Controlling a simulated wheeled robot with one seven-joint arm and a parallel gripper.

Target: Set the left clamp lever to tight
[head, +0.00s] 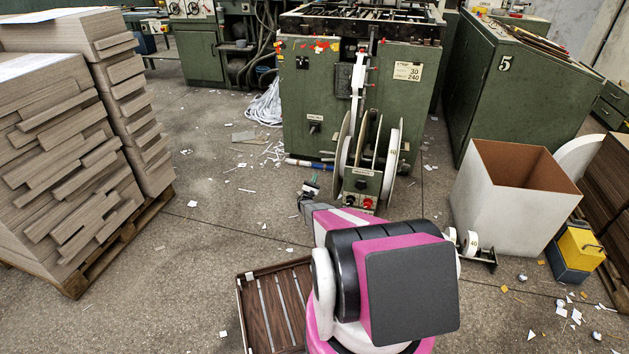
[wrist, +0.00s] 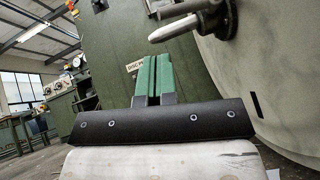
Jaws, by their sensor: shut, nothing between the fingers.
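A metal lever with a pale rounded tip (wrist: 174,28) juts left from a dark hub (wrist: 218,18) on a large pale disc (wrist: 262,75) in the wrist view. It looks like a clamp lever; its tight or loose setting cannot be told. My gripper (wrist: 154,60) has two green fingers shut together, empty, just below and left of the lever tip, apart from it in the picture. In the head view my gripper (head: 310,188) is small, left of the reel stand (head: 362,185). The lever cannot be made out there.
White reel discs (head: 393,165) stand before the green machine (head: 300,110). A white bin (head: 490,205) is at the right, beside a yellow box (head: 578,248). Board stacks (head: 60,150) on a pallet fill the left. A brown slatted crate (head: 241,305) is low centre. Floor between is open, with paper scraps.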

